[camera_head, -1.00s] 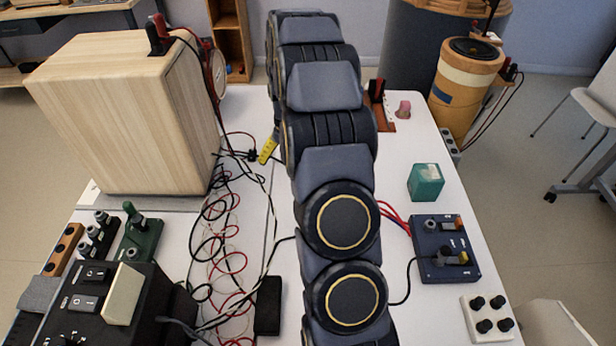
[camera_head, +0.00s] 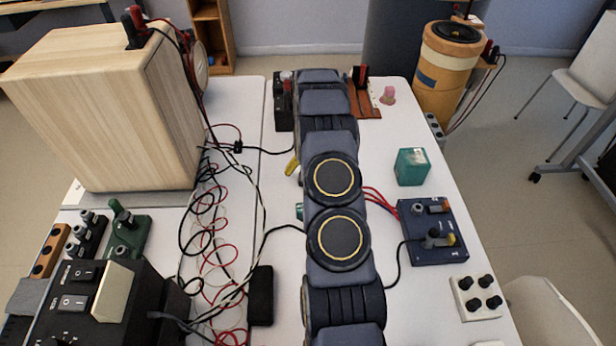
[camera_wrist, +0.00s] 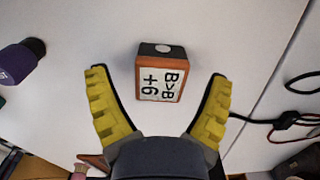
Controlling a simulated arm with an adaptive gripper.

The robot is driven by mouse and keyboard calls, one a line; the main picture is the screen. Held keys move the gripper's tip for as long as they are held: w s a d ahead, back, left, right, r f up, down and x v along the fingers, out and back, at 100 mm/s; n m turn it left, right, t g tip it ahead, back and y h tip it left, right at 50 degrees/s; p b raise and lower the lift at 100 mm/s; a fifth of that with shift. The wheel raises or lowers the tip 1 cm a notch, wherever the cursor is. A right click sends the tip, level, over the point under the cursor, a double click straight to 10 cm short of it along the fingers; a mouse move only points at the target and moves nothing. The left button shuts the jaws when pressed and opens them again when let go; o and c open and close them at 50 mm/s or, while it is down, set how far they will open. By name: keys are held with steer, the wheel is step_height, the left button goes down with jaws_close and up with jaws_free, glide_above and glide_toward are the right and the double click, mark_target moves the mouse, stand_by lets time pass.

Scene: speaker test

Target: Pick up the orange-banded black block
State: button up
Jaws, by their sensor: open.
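The orange-banded black block (camera_wrist: 161,52) lies on the white table in the wrist view. It has orange edges, a white label with black marks and a grey disc on its dark side. My gripper (camera_wrist: 157,75) is open, with one yellow finger on each side of the block and clear gaps between. The fingertips reach about level with the block in the picture; the height between them cannot be told. In the head view a yellow finger (camera_head: 291,165) shows left of my arm, and I cannot make out the block there.
A wooden speaker box (camera_head: 110,110) and tangled cables (camera_head: 215,220) fill the left. A teal cube (camera_head: 411,167), a blue switch box (camera_head: 432,232) and a white knob box (camera_head: 476,297) stand right of my arm. A purple object (camera_wrist: 18,62) is left of my gripper in the wrist view.

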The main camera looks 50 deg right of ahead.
steer(key=shift+f, duration=0.55)
steer(key=c, duration=1.2)
steer(key=shift+r, duration=0.1)
